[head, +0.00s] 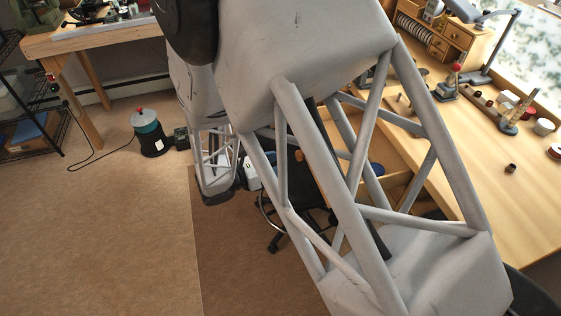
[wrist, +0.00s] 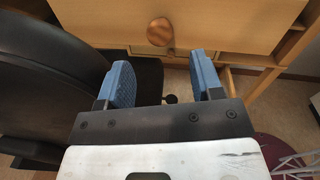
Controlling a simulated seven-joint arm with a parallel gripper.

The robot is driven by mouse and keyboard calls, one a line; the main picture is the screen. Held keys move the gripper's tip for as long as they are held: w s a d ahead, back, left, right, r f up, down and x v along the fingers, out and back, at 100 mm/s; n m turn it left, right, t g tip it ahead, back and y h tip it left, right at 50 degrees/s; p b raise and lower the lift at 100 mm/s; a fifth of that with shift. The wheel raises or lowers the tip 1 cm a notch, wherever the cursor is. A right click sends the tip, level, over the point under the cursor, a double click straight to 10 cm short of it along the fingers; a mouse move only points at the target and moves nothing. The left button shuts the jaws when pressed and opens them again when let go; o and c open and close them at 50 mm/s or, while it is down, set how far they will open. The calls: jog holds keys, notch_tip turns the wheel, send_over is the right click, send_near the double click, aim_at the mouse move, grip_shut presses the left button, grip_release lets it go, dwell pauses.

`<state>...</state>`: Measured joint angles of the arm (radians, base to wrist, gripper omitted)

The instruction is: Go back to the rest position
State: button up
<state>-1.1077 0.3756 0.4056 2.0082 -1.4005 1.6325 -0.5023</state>
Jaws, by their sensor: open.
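My gripper (wrist: 163,82) shows in the wrist view with its two blue-padded fingers spread apart. It is open and nothing is between the fingers. Beyond the fingertips is a wooden desk front with a round wooden knob (wrist: 160,32). I cannot tell the exact distance from the fingers to it. In the head view my own arm links fill the middle, and the gripper cannot be made out there.
A black chair (wrist: 50,80) is close at the left of my gripper in the wrist view. A wooden workbench (head: 470,170) with tools and small parts stands at the right. Another bench (head: 100,38) stands at the back left.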

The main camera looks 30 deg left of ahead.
dwell(0.7)
jog(key=w+d+r+m+g, duration=0.1)
jog(key=d+r+m+g, duration=0.1)
jog(key=d+r, duration=0.1)
jog(key=w+d+r+m+g+h, duration=0.1)
jog(key=d+r+m+g, duration=0.1)
jog(key=d, duration=0.3)
jog(key=w+d+r+m+g+h, duration=0.1)
jog(key=w+d+r+m+g, duration=0.1)
jog(key=d+r, duration=0.3)
jog(key=shift+m, duration=0.4)
jog(key=s+d+r+m+g+y, duration=0.1)
jog(key=d+r+m+g, duration=0.25)
jog(key=d, duration=0.45)
jog(key=s+d+r+m+g+y, duration=0.1)
jog(key=d+r+m+g, duration=0.25)
jog(key=d, duration=0.45)
jog(key=s+d+r+m+y, duration=0.4)
jog(key=s+d+m+y, duration=0.1)
jog(key=s+d+m, duration=0.3)
jog(key=s+d+r+m+t+y, duration=0.1)
jog(key=s+d+r+m+y, duration=0.4)
jog(key=s+d+m, duration=0.3)
jog(key=d, duration=0.3)
jog(key=shift+d+r+m+y, duration=0.2)
jog(key=shift+d+m+y, duration=0.1)
jog(key=shift+m+y, duration=0.1)
